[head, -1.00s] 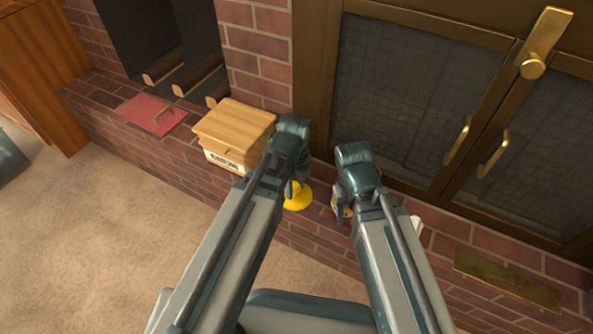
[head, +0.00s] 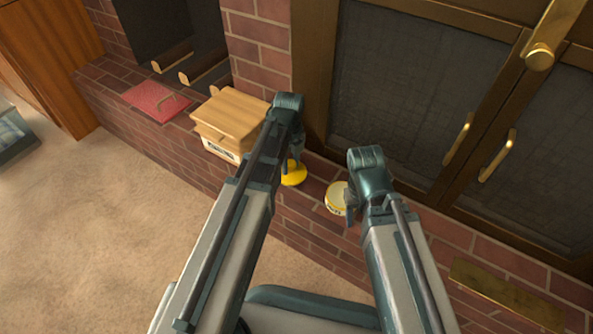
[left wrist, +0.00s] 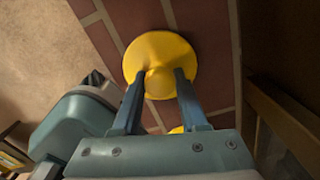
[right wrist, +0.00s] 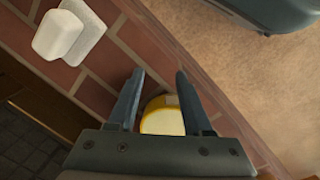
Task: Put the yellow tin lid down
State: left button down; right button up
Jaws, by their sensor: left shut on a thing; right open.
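The yellow tin lid (head: 293,174) is a round disc with a knob, at the brick ledge right of the wooden box. In the left wrist view the lid (left wrist: 160,52) has its knob between the fingers of my left gripper (left wrist: 158,80), which is shut on it. I cannot tell whether the lid touches the bricks. An open round tin (head: 336,196) with a yellow side and pale top stands on the ledge to the right. My right gripper (right wrist: 158,78) is open beside it; the tin (right wrist: 163,116) shows between its fingers, and no grip is visible.
A wooden box (head: 230,113) stands on the brick ledge to the left, with a red board (head: 156,101) beyond it. Brass-framed doors (head: 400,100) rise behind the ledge. A white object (right wrist: 72,34) lies on the bricks in the right wrist view. A brass plate (head: 505,290) is further right.

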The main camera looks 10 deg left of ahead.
aim_at(290, 163)
pick_arm(q)
jog(key=shift+f, duration=0.55)
pick_arm(e)
jog(key=shift+d+f, duration=0.35)
jog(key=shift+f, duration=0.2)
pick_arm(q)
jog(key=shift+r, duration=0.1)
pick_arm(e)
jog(key=shift+r, duration=0.1)
pick_arm(q)
jog(key=shift+c, duration=2.2)
grip_release()
notch_tip(290, 163, up, 12)
jog(key=p, duration=1.2)
jog(key=s+d+n, duration=0.5)
jog(key=s+n, duration=0.2)
jog(key=n, duration=0.3)
jog(key=s+d+n+y, duration=0.1)
jog(key=s+d+n, duration=0.4)
jog(key=n, duration=0.6)
jog(key=shift+s+d, duration=0.15)
jog(key=shift+s, duration=0.9)
pick_arm(e)
notch_tip(290, 163, up, 12)
